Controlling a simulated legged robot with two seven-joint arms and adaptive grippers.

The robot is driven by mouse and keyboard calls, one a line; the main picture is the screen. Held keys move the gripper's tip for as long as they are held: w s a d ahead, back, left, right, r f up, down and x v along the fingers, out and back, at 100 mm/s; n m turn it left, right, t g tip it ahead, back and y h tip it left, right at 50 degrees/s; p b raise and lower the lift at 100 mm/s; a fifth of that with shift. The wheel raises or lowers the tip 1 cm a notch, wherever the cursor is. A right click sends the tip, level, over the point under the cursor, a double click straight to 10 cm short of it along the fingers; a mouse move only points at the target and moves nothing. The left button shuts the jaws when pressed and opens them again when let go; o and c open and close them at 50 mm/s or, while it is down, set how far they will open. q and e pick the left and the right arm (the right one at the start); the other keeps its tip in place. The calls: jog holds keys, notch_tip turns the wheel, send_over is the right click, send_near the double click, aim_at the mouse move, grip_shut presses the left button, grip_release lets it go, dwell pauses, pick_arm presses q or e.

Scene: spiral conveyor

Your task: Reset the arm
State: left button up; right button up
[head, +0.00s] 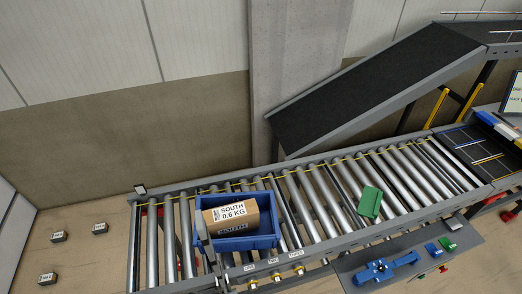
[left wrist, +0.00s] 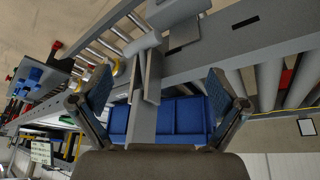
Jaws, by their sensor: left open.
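My left gripper (left wrist: 158,92) shows only in the left wrist view, its two fingers spread wide apart with nothing held between them. Beyond the fingers is a blue tote (left wrist: 172,122), partly hidden by a grey upright plate. In the head view the blue tote (head: 262,242) stands on the roller conveyor (head: 320,196) and holds a brown carton (head: 212,217) labelled "SOUTH 0.6 KG". My right gripper is in neither view.
A green item (head: 370,201) lies on the rollers right of the tote. A grey post (head: 204,243) rises at the conveyor's near edge. A dark inclined belt (head: 380,82) stands behind. A control shelf with a blue device (head: 380,270) is at the lower right.

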pick_arm(q)
jog(key=s+a+f+n+g+y+b, duration=0.1)
jog(key=s+f+b, duration=0.15)
jog(key=f, duration=1.35)
jog(key=s+a+f+n+g+y+b, duration=0.1)
jog(key=s+f+b, duration=0.15)
jog(key=f, duration=1.35)
jog(key=s+a+f+b, duration=0.1)
jog(key=s+f+b, duration=0.1)
jog(key=s+f, duration=0.7)
jog(key=s+a+f+g+b, duration=0.1)
jog(key=s+f+b, duration=0.2)
jog(key=s+f, duration=0.5)
notch_tip(320, 180, down, 4)
jog(key=shift+s+a+f, duration=0.2)
jog(key=shift+s+a, duration=0.2)
